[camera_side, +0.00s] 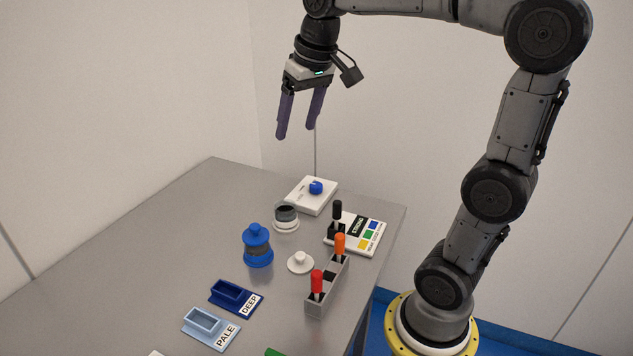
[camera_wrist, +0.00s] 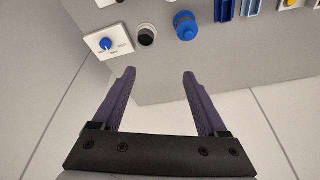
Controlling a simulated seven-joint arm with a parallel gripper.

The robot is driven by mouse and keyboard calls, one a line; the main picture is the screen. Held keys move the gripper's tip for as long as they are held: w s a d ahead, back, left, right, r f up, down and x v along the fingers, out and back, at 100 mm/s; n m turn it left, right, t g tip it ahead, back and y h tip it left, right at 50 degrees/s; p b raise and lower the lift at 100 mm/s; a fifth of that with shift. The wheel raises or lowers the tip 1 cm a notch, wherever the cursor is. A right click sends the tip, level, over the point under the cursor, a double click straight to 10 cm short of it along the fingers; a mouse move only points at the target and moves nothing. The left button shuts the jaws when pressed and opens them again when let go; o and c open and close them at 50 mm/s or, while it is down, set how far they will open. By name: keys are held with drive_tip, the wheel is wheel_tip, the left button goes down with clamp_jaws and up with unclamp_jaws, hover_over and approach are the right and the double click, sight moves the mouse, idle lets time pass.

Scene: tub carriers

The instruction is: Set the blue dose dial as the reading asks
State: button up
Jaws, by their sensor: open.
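The blue dose dial (camera_side: 316,187) sits on a white box (camera_side: 304,199) near the back of the grey table. In the wrist view the dial (camera_wrist: 106,43) shows at the upper left, with small marks around it that are too small to read. A white card marked STRONG (camera_side: 362,234), with coloured squares, lies to the right of the dial box; its smaller print is not legible. My gripper (camera_side: 297,115) is open and empty, high above the back of the table and apart from the dial. Its two purple fingers (camera_wrist: 158,75) point toward the table.
A white-rimmed dark pot (camera_side: 286,217), a blue lidded tub (camera_side: 257,245) and a white lid (camera_side: 300,262) stand in front of the dial box. A grey rack (camera_side: 322,291) holds red and orange handles. Trays marked DEEP (camera_side: 234,297) and PALE (camera_side: 210,328) lie nearer. The left tabletop is clear.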

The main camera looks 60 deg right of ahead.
drive_tip(key=w+d+f+m+g, duration=0.1)
drive_tip(key=w+d+f+m, duration=0.1)
drive_tip(key=w+d, duration=0.4)
drive_tip(key=m+g+y, duration=0.1)
drive_tip(key=m+g, duration=0.1)
drive_tip(key=m, duration=0.1)
hover_over(316, 184)
wheel_tip(316, 184, down, 11)
wheel_tip(316, 184, down, 14)
drive_tip(key=shift+a+r, duration=0.1)
drive_tip(key=shift+r, duration=0.1)
drive_tip(key=shift+c, duration=0.3)
clamp_jaws()
